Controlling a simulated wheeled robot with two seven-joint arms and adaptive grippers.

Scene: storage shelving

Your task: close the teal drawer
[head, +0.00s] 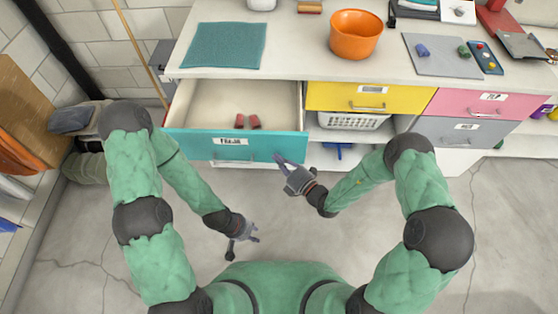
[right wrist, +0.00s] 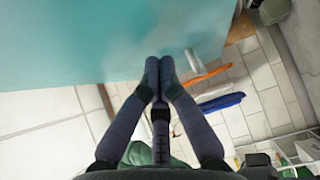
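The teal drawer (head: 190,143) is pulled out of the left part of the counter, so its pale inside shows. Its teal front also fills the upper part of the right wrist view (right wrist: 130,35). My right gripper (head: 277,157) is at the right end of the drawer's front. In the right wrist view its fingertips (right wrist: 160,62) are together with nothing between them, at or very near the teal face; contact cannot be told. My left gripper (head: 258,233) hangs low over the floor, away from the drawer, its fingers apart and empty.
Small dark red items (head: 247,121) lie in the drawer. Yellow (head: 345,97), pink (head: 475,104) and grey (head: 450,131) drawers are shut to the right. A white basket (head: 350,121) sits under the yellow one. An orange bowl (head: 356,35) stands on the counter. The floor before the drawer is clear.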

